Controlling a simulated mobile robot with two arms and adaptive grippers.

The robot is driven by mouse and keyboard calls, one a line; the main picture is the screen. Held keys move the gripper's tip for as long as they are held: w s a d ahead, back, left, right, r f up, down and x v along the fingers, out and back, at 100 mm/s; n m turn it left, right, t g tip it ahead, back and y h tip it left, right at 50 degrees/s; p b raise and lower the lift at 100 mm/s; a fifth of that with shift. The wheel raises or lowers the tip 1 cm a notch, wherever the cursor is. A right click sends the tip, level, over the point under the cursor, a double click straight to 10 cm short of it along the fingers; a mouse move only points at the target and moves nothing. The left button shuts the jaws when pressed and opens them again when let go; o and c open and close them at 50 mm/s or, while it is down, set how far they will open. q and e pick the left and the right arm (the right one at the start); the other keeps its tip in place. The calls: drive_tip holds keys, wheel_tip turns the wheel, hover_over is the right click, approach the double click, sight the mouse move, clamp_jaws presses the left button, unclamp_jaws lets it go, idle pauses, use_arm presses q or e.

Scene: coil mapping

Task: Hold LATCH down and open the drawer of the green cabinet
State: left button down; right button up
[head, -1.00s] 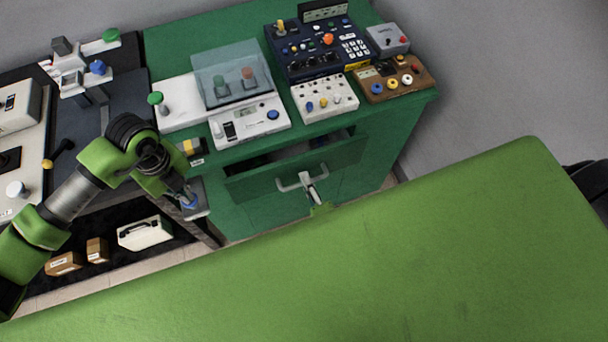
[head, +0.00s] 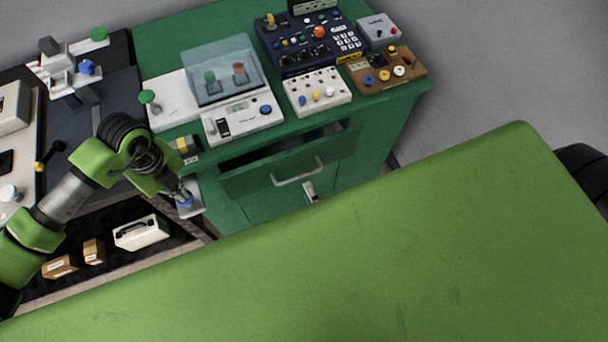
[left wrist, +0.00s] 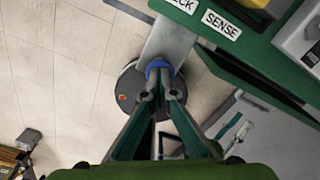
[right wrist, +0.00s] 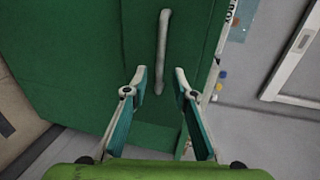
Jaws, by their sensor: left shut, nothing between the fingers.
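The green cabinet (head: 375,140) stands ahead with its drawer (head: 335,153) pulled out; a dark gap shows behind the drawer front. The drawer's pale bar handle (head: 298,173) also shows in the right wrist view (right wrist: 163,45). My left gripper (head: 184,198) is shut, its tips at a blue button on a grey plate (head: 191,208) at the cabinet's left side. In the left wrist view the tips (left wrist: 160,90) meet the blue button (left wrist: 158,66); nearby labels read "CK", partly cut off, and "SENSE". My right gripper (right wrist: 158,75) is open, with the handle's end appearing between its fingertips, not gripped.
Instrument boxes and a clear-covered device (head: 222,72) crowd the cabinet top. A dark bench (head: 110,110) with a shelf holding a white case (head: 141,232) stands at the left. The floor right of the cabinet is clear.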

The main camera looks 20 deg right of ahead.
use_arm(q)
drive_tip(key=shift+f, duration=0.1)
use_arm(e)
drive_tip(key=shift+v, duration=2.4)
use_arm(q)
wheel_tip(320, 180, up, 8)
